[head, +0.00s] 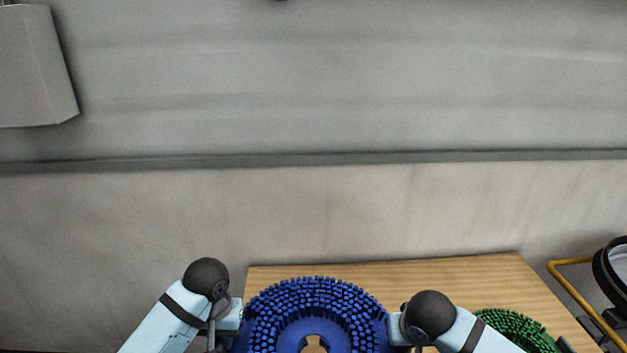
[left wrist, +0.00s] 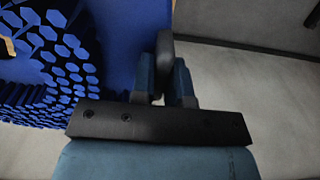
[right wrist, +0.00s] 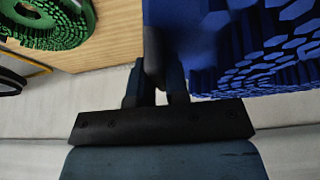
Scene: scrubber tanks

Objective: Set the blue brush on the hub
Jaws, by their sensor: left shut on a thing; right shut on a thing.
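The blue brush (head: 315,290) is a round disc with dense bristles facing up and a hole in its middle. It is at the bottom centre of the head view, in front of or over the wooden table, with its lower part cut off. My left gripper (head: 236,319) is shut on its left edge and my right gripper (head: 396,328) on its right edge. The brush also shows in the left wrist view (left wrist: 108,30) beside the fingers (left wrist: 165,78), and in the right wrist view (right wrist: 190,35) beside the fingers (right wrist: 155,80). I cannot make out the hub.
A wooden table (head: 440,275) stands against the grey wall. A green brush (head: 515,328) lies on its right part. Right of the table are a yellow bar (head: 570,290) and a dark-rimmed round part (head: 605,275). A grey box (head: 35,65) hangs at the upper left.

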